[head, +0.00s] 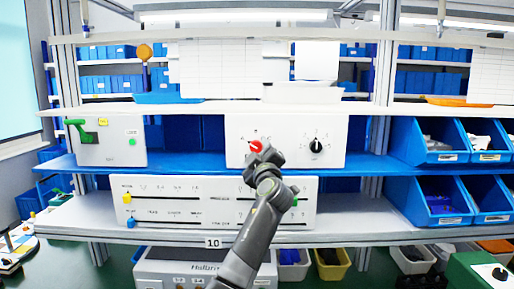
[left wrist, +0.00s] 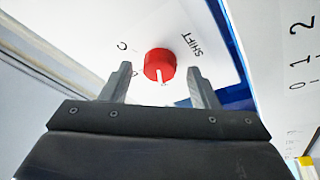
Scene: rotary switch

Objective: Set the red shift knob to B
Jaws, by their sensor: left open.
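The red shift knob (head: 256,146) sits on the left half of a white panel (head: 290,128) on the middle shelf. My left gripper (head: 268,156) is in front of it and covers its lower right side. In the left wrist view the red knob (left wrist: 160,65) shows between the tips of my open left gripper (left wrist: 158,76), with gaps on both sides. Its white pointer mark points toward the picture's bottom. The letter C and the word SHIFT are readable around it. Another letter by the left finger is partly hidden and unclear. My right gripper is not in view.
A black rotary knob (head: 316,146) is on the same panel, to the right. A white slider panel (head: 160,202) is on the shelf below. A box with a green handle (head: 80,128) stands at the left. Blue bins (head: 432,140) stand at the right.

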